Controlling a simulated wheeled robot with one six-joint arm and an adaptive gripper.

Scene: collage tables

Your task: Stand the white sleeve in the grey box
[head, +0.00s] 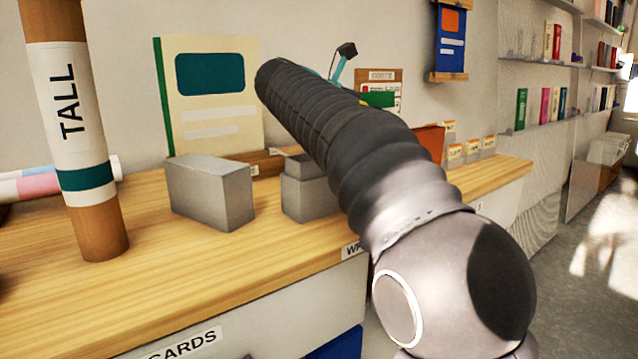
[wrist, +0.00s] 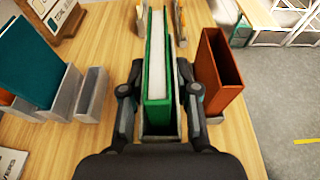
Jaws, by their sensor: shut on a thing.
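My gripper (wrist: 158,98) is shut on an upright, slim green-sided thing (wrist: 157,85) with a white strip between its sides. I cannot tell whether this is the white sleeve; no plainly white sleeve shows. A grey box edge (wrist: 160,139) shows just below its near end, and I cannot tell whether it stands inside. In the head view, a bit of green (head: 378,99) shows beyond my arm, which hides most of my gripper. Grey boxes stand on the table, one at left (head: 205,192) and one partly behind my arm (head: 308,196).
An orange-brown open-topped sleeve (wrist: 218,72) stands close right of my gripper. A teal book (wrist: 35,62) and a small grey box (wrist: 91,96) are at left. A TALL tube (head: 75,130) stands at the table's left. Bare wood (head: 200,270) lies in front.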

